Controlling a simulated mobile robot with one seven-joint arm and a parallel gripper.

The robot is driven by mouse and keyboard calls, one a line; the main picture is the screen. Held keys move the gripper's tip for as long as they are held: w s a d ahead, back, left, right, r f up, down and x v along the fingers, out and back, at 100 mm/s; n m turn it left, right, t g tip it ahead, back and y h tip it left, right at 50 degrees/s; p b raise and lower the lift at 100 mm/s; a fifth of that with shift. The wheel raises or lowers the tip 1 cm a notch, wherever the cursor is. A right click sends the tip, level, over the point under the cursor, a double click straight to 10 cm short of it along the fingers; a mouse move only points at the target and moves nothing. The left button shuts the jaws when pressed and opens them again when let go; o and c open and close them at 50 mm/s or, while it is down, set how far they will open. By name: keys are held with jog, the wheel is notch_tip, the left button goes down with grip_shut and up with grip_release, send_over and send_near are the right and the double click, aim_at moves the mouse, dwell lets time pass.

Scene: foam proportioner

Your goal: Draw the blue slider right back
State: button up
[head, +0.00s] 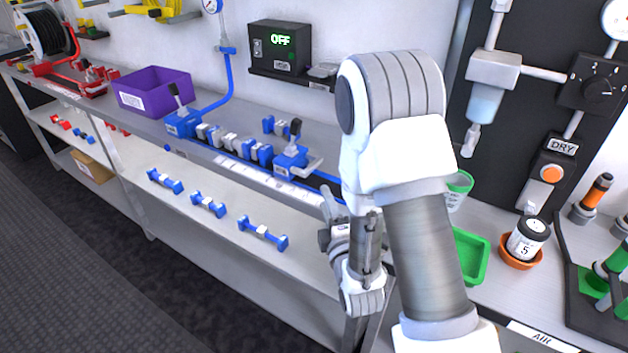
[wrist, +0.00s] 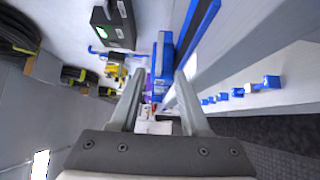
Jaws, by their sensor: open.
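A blue block with a black lever and a pale grip (head: 290,159) sits at the right end of a row of blue and white parts on the bench. It appears to be the blue slider; a blue block also shows in the wrist view (wrist: 161,62), ahead of the fingertips. Another blue block with a black lever (head: 183,123) stands at the row's left end. My gripper (wrist: 160,78) is open, with nothing seen held between its fingers. In the head view it is right of the blue slider, partly hidden by my arm; contact cannot be told.
A white scale strip (head: 265,180) runs along the bench front. Several blue spool-shaped parts (head: 208,204) lie on the shelf below. A purple bin (head: 153,91) and a black box reading OFF (head: 279,48) are behind. A green tray (head: 470,256) is right of my arm.

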aim_at(313, 169)
jog(key=b, duration=0.2)
jog(key=shift+w+f+b, duration=0.15)
jog(key=shift+w+b, duration=0.1)
jog(key=shift+b, duration=0.15)
jog(key=w+b, duration=0.1)
jog(key=b, duration=0.1)
jog(key=w+b, duration=0.1)
jog(key=b, duration=0.2)
jog(key=shift+w+a, duration=0.35)
jog(key=shift+w, duration=0.05)
jog(key=w, duration=0.2)
jog(key=w+a+p, duration=0.1)
jog(key=w, duration=0.2)
jog(key=w+p, duration=0.1)
jog(key=w, duration=0.1)
jog(key=shift+w+a+r, duration=0.25)
jog(key=shift+r, duration=0.05)
jog(key=shift+w+a+f+p, duration=0.1)
jog(key=shift+w+p, duration=0.25)
jog(key=shift+w, duration=0.2)
grip_shut()
